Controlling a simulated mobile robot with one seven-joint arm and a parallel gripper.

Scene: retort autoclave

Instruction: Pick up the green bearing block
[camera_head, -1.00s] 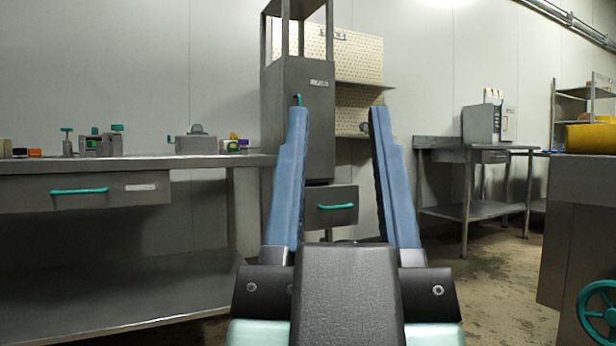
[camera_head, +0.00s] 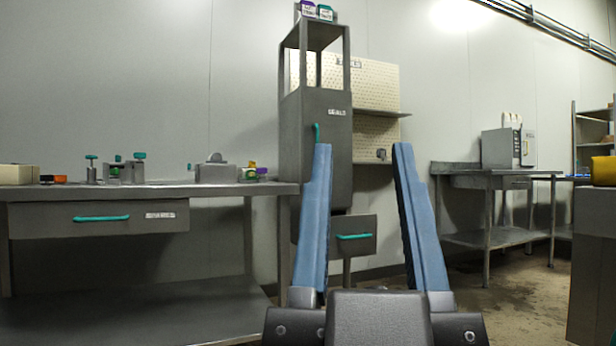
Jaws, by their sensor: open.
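My gripper (camera_head: 362,148) is open and empty, its two long blue fingers reaching up and forward in the middle of the view. A small green-and-white block (camera_head: 325,12) sits on top of the tall grey cabinet (camera_head: 325,125), beside a purple-and-white block (camera_head: 308,9). Small green, yellow and purple pieces (camera_head: 250,173) also cluster at the right end of the left bench. They are too small to tell whether one is a bearing block. My fingers are apart from all of these and point toward the cabinet.
The left bench (camera_head: 240,189) carries a grey device (camera_head: 216,172) and several teal-handled fittings (camera_head: 125,172). A cream pegboard (camera_head: 375,90) with shelves stands behind the cabinet. A side table (camera_head: 460,181) holds a grey machine (camera_head: 507,148). Open floor lies between cabinet and table.

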